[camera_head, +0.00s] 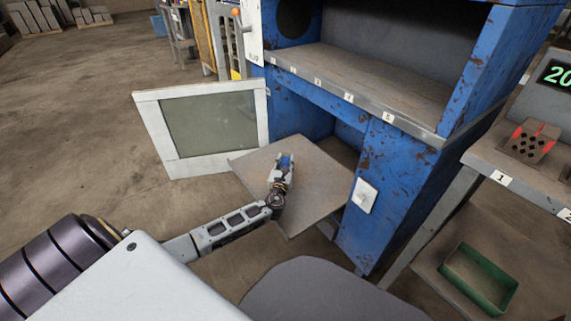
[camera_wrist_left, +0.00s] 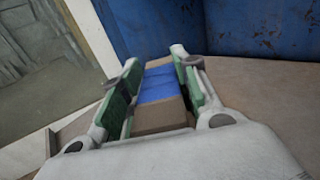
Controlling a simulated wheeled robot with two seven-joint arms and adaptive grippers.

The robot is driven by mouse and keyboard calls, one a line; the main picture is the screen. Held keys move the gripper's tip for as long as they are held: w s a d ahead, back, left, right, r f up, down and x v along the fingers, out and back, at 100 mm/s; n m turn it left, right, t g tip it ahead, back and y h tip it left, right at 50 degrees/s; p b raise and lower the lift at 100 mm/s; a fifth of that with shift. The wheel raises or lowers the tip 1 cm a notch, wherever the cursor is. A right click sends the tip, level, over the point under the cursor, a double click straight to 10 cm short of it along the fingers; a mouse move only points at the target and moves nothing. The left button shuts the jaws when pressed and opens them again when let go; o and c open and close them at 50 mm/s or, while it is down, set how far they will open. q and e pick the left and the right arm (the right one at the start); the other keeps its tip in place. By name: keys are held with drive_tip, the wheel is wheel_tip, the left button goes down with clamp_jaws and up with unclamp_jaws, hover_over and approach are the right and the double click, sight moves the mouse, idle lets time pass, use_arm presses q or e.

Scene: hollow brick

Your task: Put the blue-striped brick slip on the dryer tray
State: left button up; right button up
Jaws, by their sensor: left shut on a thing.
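The dryer tray (camera_head: 310,172) is a flat brown-grey plate sticking out of the low opening of the blue cabinet. My left gripper (camera_head: 282,168) is over the tray, shut on the blue-striped brick slip (camera_head: 287,159). In the left wrist view the slip (camera_wrist_left: 160,118) is brown with a broad blue stripe, held between the green-padded fingers (camera_wrist_left: 152,88). The tray surface (camera_wrist_left: 255,110) shows around and behind it. I cannot tell whether the slip touches the tray or hangs slightly above it. My right gripper is not in view.
The dryer's windowed door (camera_head: 149,110) stands open left of the tray. The blue cabinet (camera_head: 390,185) rises behind, with a numbered shelf (camera_head: 345,80). At the right, a bench (camera_head: 500,165) carries a red-marked brick piece (camera_head: 533,140); a green bin (camera_head: 480,278) sits below.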

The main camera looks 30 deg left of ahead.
use_arm(q)
drive_tip(key=o, duration=0.9)
drive_tip(key=shift+o, duration=0.6)
